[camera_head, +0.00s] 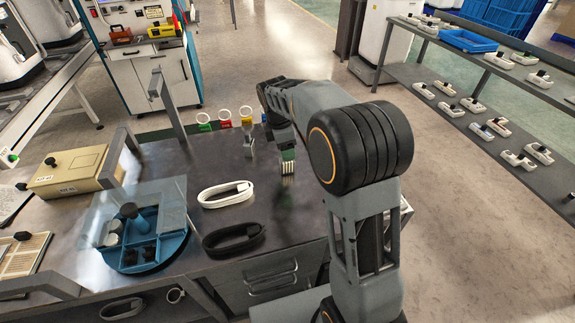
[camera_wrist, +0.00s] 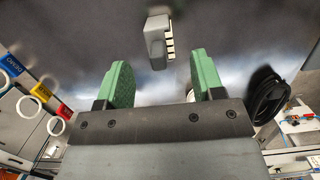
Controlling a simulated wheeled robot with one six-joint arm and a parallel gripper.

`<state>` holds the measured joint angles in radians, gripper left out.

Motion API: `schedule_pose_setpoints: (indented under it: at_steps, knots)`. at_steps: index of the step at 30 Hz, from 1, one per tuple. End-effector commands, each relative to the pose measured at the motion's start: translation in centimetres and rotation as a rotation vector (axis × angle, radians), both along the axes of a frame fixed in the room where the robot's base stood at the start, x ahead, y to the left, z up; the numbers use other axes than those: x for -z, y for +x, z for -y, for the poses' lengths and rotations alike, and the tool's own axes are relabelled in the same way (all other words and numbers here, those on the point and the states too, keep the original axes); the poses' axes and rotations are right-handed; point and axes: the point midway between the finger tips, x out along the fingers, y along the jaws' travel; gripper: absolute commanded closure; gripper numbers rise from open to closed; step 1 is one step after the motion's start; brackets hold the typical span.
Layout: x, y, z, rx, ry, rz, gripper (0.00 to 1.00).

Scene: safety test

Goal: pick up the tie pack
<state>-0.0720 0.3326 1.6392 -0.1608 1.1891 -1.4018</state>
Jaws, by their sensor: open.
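A small grey block with a row of white ribs, which may be the tie pack (camera_wrist: 155,42), is ahead of my gripper in the wrist view. My gripper (camera_wrist: 160,62) is open, with its green fingers spread and the block in line with the gap, just past the fingertips. In the head view my gripper (camera_head: 288,154) points down over the dark bench, and the white ribs (camera_head: 288,168) show just below the green finger. Much of the block is hidden there. I cannot tell whether a finger touches it.
A white cable coil (camera_head: 226,194) and a black cable coil (camera_head: 233,238) lie on the bench (camera_head: 285,225). A blue round tray (camera_head: 150,262) under a clear cover and a tan box (camera_head: 68,172) stand at left. Coloured ring tags (camera_head: 225,124) line the far edge.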

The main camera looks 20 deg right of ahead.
Motion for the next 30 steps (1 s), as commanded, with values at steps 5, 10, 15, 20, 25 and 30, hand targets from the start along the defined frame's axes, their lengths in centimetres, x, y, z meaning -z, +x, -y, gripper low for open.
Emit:
schedule_pose_setpoints:
  at_steps: [5, 10, 15, 20, 25, 30]
  knots:
    - [2.7, 0.1, 0.4, 0.002, 0.000, -0.004, 0.38]
    - [4.2, 0.1, 0.7, 0.001, 0.000, -0.002, 0.38]
    - [4.2, 0.1, 0.7, 0.000, 0.000, -0.002, 0.38]
    - [4.1, 0.1, 0.7, 0.000, 0.000, -0.001, 0.50]
    - [4.1, 0.1, 0.7, 0.000, 0.000, -0.001, 0.66]
    - [4.1, 0.1, 0.7, 0.000, 0.000, -0.001, 0.82]
